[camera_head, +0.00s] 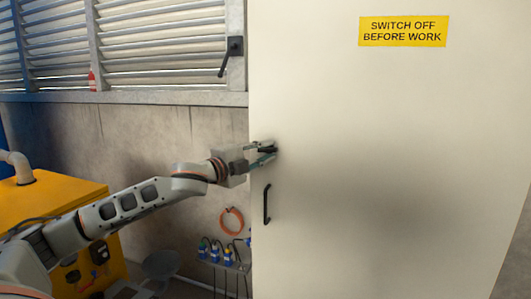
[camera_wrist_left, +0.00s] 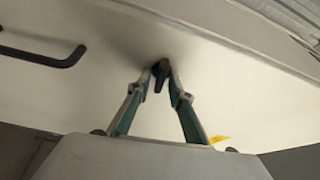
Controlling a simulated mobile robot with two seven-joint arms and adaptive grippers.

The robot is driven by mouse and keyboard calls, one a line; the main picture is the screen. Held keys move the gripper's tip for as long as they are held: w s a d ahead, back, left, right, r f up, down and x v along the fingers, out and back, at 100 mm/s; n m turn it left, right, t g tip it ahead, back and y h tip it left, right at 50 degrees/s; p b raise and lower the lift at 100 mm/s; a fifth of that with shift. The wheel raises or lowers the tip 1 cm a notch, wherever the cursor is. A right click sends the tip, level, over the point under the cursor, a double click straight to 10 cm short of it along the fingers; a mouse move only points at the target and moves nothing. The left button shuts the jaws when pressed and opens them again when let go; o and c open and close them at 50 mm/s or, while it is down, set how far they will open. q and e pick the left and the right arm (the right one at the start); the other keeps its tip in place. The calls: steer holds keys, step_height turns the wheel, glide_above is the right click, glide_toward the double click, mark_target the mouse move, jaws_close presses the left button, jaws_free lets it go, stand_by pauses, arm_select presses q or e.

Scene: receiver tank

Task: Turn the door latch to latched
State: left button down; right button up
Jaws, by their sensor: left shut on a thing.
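The door (camera_head: 380,190) is a large cream panel filling the right of the head view. The door latch is a small black knob near the door's left edge; it shows in the wrist view (camera_wrist_left: 161,72) between my fingertips. My left gripper (camera_head: 271,149) reaches it from the left and is shut on it, with a finger on each side. The gripper also shows in the wrist view (camera_wrist_left: 162,76). In the head view the fingers hide much of the latch, so its exact turn is hard to read. My right gripper is in neither view.
A black door handle (camera_head: 266,204) is below the latch; it also shows in the wrist view (camera_wrist_left: 42,56). A yellow sign (camera_head: 403,31) is on the door. Left are louvres with a black lever (camera_head: 231,56), a yellow machine (camera_head: 50,205), an orange hose (camera_head: 231,220) and blue plugs (camera_head: 216,252).

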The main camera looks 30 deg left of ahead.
arm_select(q)
steer(key=shift+m, duration=0.7)
steer(key=c, duration=2.2)
jaws_free()
steer(key=shift+o, duration=0.2)
steer(key=s+a, duration=0.1)
steer(key=s, duration=1)
steer(key=shift+s+a, duration=0.35)
steer(key=shift+s, duration=0.05)
